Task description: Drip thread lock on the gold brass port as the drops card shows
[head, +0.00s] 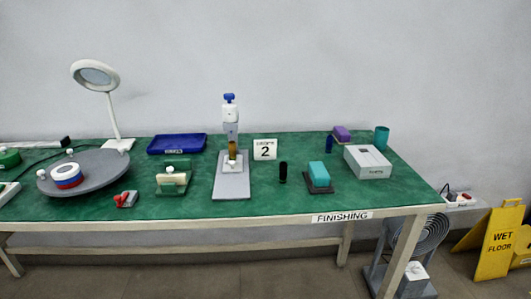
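The drops card (265,149) stands upright on the green bench and reads 2 under a small word that looks like DROPS. Left of it, a grey base plate (232,187) carries an upright stack: a gold brass part (232,150) low down, a grey part above it, then a white body with a blue top (229,98). I cannot tell whether these upper parts touch the gold one. No thread lock bottle can be told by its label. My gripper is not in view.
A black cylinder (283,172) and a teal block on a dark pad (319,185) stand right of the plate. A cream-and-green fixture (172,180), red item (126,199), grey turntable (105,172), blue tray (177,142) and lamp (112,100) lie left. A white box (367,162) is right.

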